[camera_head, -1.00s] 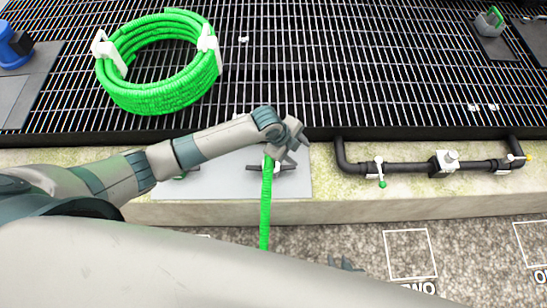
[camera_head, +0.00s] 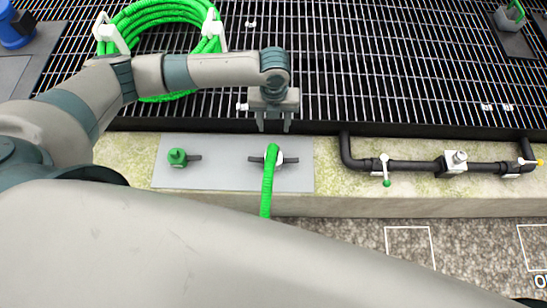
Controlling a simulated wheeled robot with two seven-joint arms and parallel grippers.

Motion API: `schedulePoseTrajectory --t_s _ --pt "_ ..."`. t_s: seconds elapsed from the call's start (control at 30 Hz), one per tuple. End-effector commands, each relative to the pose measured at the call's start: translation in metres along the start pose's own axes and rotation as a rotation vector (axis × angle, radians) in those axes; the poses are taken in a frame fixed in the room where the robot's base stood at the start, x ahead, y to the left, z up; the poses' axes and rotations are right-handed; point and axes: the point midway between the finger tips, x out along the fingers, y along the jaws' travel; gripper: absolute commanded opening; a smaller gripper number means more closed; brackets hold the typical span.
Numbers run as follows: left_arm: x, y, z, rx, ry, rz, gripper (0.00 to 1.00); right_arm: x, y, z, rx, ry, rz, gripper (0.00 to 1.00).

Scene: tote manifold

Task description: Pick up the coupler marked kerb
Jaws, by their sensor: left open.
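A grey plate (camera_head: 222,178) lies on the pale kerb and carries two fittings with dark side levers. The left fitting has a green top (camera_head: 177,157). At the right fitting sits the end of a green hose (camera_head: 267,185), which hangs over the kerb's front edge. No kerb marking is readable, so I cannot tell which part is marked. My left gripper (camera_head: 272,125) is open and empty, its fingers pointing toward the hose end, just beyond it in the picture and apart from it. My right gripper is not in view.
A coiled green hose (camera_head: 160,15) with white clips lies on the dark grating (camera_head: 400,70), partly behind my left arm. A black pipe (camera_head: 410,166) with valves runs along the kerb at right. Paving with white outlined squares lies in front.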

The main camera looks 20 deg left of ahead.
Motion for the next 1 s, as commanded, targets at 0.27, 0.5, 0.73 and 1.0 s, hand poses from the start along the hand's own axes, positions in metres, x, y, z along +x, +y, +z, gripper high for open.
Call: schedulePoseTrajectory --t_s 0.27,0.5,0.73,1.0 --pt "0.029 0.0 -0.001 -0.002 0.003 0.001 0.49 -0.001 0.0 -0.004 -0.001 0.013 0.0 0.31" --pt "0.072 0.0 -0.001 -0.002 0.002 0.001 0.49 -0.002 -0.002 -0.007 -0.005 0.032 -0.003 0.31" --pt "0.109 0.0 -0.001 -0.003 0.001 0.0 0.49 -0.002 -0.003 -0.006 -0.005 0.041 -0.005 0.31" --pt "0.121 0.0 0.0 -0.001 -0.001 -0.001 0.49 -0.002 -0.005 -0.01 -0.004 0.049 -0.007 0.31"
